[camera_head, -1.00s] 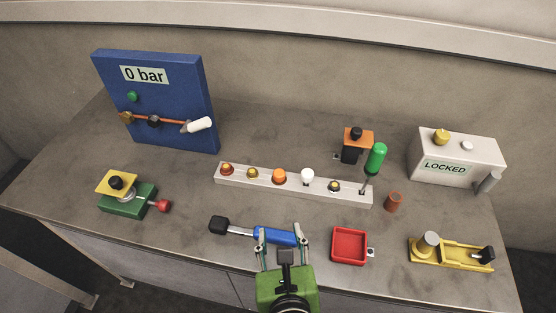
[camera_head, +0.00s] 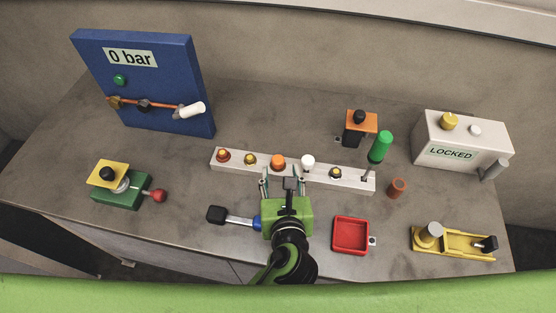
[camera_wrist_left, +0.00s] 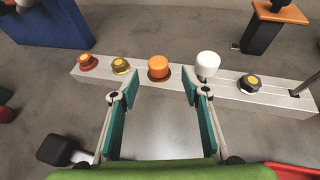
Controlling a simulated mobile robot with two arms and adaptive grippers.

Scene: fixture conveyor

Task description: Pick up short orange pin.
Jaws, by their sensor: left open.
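A white rail (camera_head: 215,161) holds a row of pins and knobs. An orange round-topped pin (camera_head: 277,161) stands upright near its middle; it also shows in the left wrist view (camera_wrist_left: 159,68). A darker orange, stepped one (camera_head: 223,155) stands at the rail's left end. My left gripper (camera_head: 286,180) is open and empty at the rail's near side. In the left wrist view its fingers (camera_wrist_left: 160,97) are spread, with the middle orange pin beyond the gap between them, apart from both. My right gripper is not in view.
A yellow knob (camera_head: 250,158) and a white knob (camera_head: 308,161) flank the middle orange pin. A black-and-blue tool (camera_head: 238,220) lies under my left gripper's side. A red tray (camera_head: 350,235) and reddish-brown cylinder (camera_head: 397,187) are to the right.

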